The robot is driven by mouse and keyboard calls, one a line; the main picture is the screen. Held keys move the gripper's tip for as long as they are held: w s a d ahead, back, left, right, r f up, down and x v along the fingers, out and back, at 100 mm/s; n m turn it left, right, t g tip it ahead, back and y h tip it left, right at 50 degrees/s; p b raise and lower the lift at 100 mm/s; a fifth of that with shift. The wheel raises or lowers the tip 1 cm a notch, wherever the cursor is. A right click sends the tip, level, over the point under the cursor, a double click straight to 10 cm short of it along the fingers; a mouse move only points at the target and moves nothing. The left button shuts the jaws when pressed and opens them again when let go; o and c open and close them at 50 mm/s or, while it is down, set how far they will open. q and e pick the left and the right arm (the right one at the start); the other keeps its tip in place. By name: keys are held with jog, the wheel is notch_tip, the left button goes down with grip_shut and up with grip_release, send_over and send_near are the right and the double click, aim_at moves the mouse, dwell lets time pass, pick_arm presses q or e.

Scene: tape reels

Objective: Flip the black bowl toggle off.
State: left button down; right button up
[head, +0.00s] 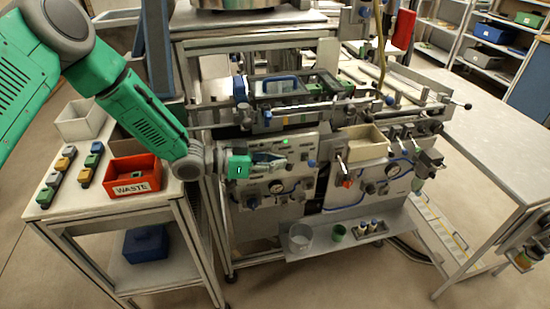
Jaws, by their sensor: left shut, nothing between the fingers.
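My left arm comes in from the upper left, and its gripper (284,161) is shut and empty in front of the left grey control panel (300,183). The panel carries a gauge, dark knobs, a small lit green lamp (285,141) and a blue knob (311,163) just right of the fingertips. I cannot pick out the black bowl toggle among these small parts; the gripper hides part of the panel. I cannot tell whether the fingertips touch the panel. My right gripper is not in view.
A right-hand panel (368,178) has a red-and-black knob and a beige bin (361,144) above it. A low shelf (350,240) holds a clear beaker (301,238) and a green cup (338,233). A red WASTE bin (134,175) stands on the left cart.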

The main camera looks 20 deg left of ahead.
pick_arm(q)
jog(key=shift+f, duration=0.1)
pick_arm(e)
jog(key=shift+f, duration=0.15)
pick_arm(q)
jog(key=shift+s+d+f+m+b, duration=0.1)
jog(key=shift+s+m+b, duration=0.05)
jog(key=shift+m+b, duration=0.25)
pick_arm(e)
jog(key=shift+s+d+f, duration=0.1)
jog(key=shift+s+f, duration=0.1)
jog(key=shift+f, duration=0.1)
